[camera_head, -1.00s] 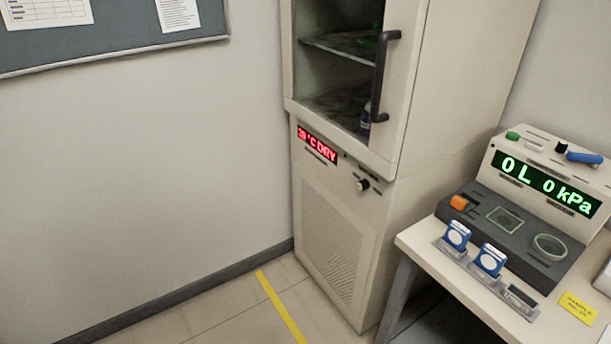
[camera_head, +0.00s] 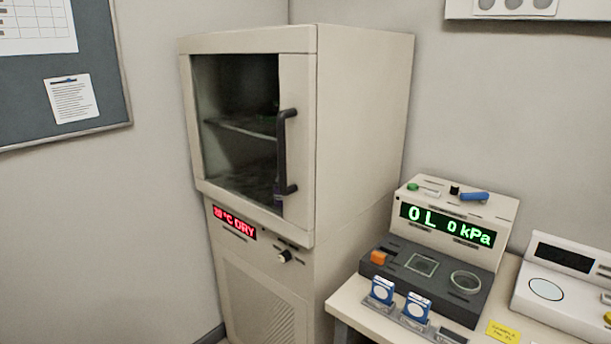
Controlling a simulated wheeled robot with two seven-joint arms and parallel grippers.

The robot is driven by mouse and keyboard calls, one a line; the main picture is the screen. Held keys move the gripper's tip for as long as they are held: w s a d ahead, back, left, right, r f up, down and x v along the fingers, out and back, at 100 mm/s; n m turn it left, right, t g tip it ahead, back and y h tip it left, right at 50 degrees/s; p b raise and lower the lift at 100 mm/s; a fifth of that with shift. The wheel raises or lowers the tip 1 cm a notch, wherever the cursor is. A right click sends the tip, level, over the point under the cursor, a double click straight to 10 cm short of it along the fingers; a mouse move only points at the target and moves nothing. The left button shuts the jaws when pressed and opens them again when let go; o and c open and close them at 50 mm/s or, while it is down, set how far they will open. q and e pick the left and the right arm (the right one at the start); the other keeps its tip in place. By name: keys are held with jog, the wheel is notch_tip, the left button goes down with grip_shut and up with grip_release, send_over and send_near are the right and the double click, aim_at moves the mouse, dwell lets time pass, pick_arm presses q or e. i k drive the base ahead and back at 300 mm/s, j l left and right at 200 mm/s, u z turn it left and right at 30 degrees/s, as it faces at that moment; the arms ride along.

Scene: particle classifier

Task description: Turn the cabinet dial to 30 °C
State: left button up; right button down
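The cream cabinet (camera_head: 360,130) stands in the room's corner, with a glass door (camera_head: 240,95) and a dark vertical handle (camera_head: 286,150). The door looks closed. The cabinet dial (camera_head: 285,256) is a small knob with a dark and light face on the lower front, below the door's right corner. The red display (camera_head: 234,222) left of the dial ends in "°C DRY"; its number is too blurred to be sure of, perhaps 20. Neither of my grippers is in view.
A table (camera_head: 350,304) at the right bears a machine with a green display (camera_head: 447,225) reading "0 L 0 kPa". Blue-and-white holders (camera_head: 382,290) stand at its front. A white device (camera_head: 565,285) is at far right. A notice board (camera_head: 100,90) hangs at left.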

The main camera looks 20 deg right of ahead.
aim_at(284, 257)
jog(key=z, duration=0.6)
jog(key=i+j+z, duration=0.3)
jog(key=j+z, duration=0.3)
jog(key=i+j+z, duration=0.15)
jog(key=j+z, duration=0.45)
jog(key=i+j, duration=0.05)
